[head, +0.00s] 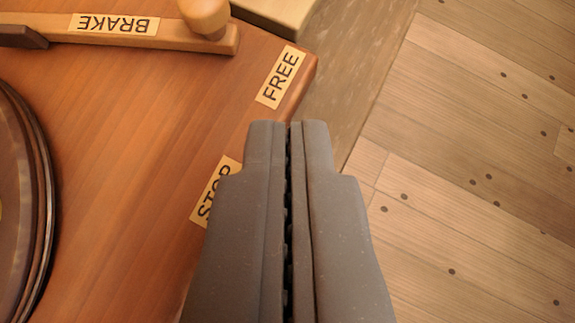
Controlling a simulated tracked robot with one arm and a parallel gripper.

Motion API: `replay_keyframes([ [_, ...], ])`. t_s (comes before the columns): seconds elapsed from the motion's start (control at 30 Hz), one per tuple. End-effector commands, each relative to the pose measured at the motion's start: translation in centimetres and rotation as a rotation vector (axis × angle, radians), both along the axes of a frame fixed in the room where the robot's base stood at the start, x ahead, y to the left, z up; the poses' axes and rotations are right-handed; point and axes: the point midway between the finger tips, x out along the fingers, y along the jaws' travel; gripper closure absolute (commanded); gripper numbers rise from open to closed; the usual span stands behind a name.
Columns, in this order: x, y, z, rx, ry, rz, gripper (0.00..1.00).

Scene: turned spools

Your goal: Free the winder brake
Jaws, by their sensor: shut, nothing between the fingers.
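The brake lever (160,32) is a wooden bar with a label reading BRAKE, at the top left of the head view. A round wooden knob (206,14) stands at its right end. The label FREE (281,77) is on the wooden board near its right corner, to the lower right of the knob. The label STOP (209,196) is lower down and partly hidden by my gripper. My gripper (289,124) is shut and empty, its tips below the FREE label and apart from the lever in the picture. The lever's left end is only partly in view.
The reddish wooden board (130,125) fills the left side. A dark round spool-like disc (25,200) with a layered rim is at the left edge. A pale wooden block (275,12) is at the top. Plank floor (480,150) lies to the right.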

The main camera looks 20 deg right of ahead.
Motion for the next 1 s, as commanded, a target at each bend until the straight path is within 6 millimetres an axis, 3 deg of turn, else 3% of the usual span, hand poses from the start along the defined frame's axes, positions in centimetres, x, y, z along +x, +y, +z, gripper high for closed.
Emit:
replay_keyframes([
  [0.1,-1.5,-0.1,1.5,0.001,0.000,-0.002,1.00],
  [0.33,-3.3,-0.2,2.9,0.001,0.003,-0.003,1.00],
  [0.87,-3.9,-0.2,3.6,0.000,0.001,-0.003,1.00],
  [1.0,-3.9,0.9,6.8,-0.010,-0.032,0.014,1.00],
])
